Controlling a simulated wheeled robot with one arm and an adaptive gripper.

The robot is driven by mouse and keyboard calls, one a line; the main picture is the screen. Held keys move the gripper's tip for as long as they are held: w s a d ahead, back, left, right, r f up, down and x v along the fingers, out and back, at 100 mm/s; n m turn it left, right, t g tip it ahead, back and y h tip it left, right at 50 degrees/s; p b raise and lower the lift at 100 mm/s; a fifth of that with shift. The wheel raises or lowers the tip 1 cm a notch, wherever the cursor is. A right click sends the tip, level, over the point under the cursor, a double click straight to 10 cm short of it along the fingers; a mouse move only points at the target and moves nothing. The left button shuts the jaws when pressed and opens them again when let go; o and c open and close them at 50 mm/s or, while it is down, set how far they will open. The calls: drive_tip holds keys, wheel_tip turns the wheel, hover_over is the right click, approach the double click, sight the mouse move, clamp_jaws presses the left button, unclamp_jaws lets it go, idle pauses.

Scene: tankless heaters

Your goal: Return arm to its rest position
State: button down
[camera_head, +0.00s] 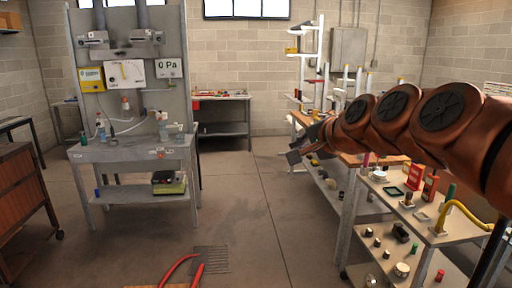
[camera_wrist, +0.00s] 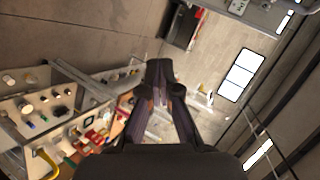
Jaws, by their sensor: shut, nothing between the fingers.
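My gripper (camera_head: 293,154) is at the end of my copper-coloured arm, which reaches in from the right edge of the head view. It hangs in the air by the long workbench on the right, in front of its far part. In the wrist view, my gripper (camera_wrist: 160,72) has its dark fingers drawn together at the tips, with nothing seen between them. The wrist view is turned, with the bench of parts at its left and the windows at its right.
A workbench (camera_head: 408,214) crowded with small parts and tools stands at the right, under my arm. A test stand table (camera_head: 130,152) with gauges is at the left. A wooden cabinet (camera_head: 24,205) is at the left edge. The middle floor (camera_head: 235,195) is mostly clear.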

drive_tip(key=s+f+n+g+h, duration=0.3)
drive_tip(key=s+f+n+g, duration=0.35)
drive_tip(key=s+f, duration=1.2)
drive_tip(key=s+d+f+n+g+h, duration=0.1)
drive_tip(key=s+d+f+g, duration=0.1)
drive_tip(key=s+f, duration=0.2)
drive_tip(key=s+d+f+n+g, duration=0.1)
drive_tip(key=s+d+f+g, duration=0.1)
drive_tip(key=s, duration=0.7)
drive_tip(key=s+d+f+n+g+h, duration=0.1)
drive_tip(key=s+d+f+g, duration=0.1)
drive_tip(key=s+d+f, duration=0.2)
drive_tip(key=s+f, duration=0.1)
drive_tip(key=s, duration=0.2)
drive_tip(key=shift+f+g+h, duration=0.3)
drive_tip(key=shift+f+g, duration=0.05)
